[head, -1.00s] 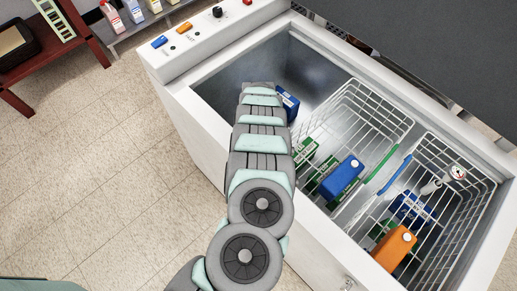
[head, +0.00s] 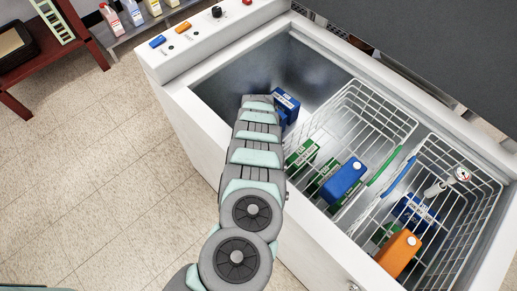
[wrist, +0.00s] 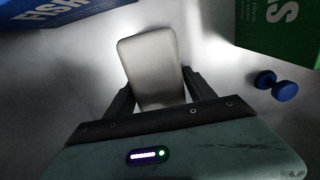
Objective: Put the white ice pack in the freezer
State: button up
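The white ice pack (wrist: 151,58) is in the wrist view, a pale rounded slab between the two dark fingers of my gripper (wrist: 157,82). The fingers press against its two sides, so the gripper looks shut on it. Whether the pack touches the floor below cannot be told. In the head view my arm reaches down into the left, basket-free part of the open chest freezer (head: 205,86). My gripper and the ice pack are hidden there behind the arm.
A blue box (head: 286,101) stands by my arm; a blue FISH box (wrist: 55,12) and a green box (wrist: 275,30) flank the pack in the wrist view. A small blue dumbbell-shaped thing (wrist: 277,86) lies right. Wire baskets (head: 372,97) hold cartons, including blue (head: 343,183) and orange (head: 398,252).

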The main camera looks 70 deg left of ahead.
jog(key=shift+o, duration=0.8)
notch_tip(320, 180, up, 11)
jog(key=p, duration=0.4)
jog(key=shift+w, duration=0.1)
jog(key=shift+r+p, duration=0.35)
jog(key=shift+r, duration=0.35)
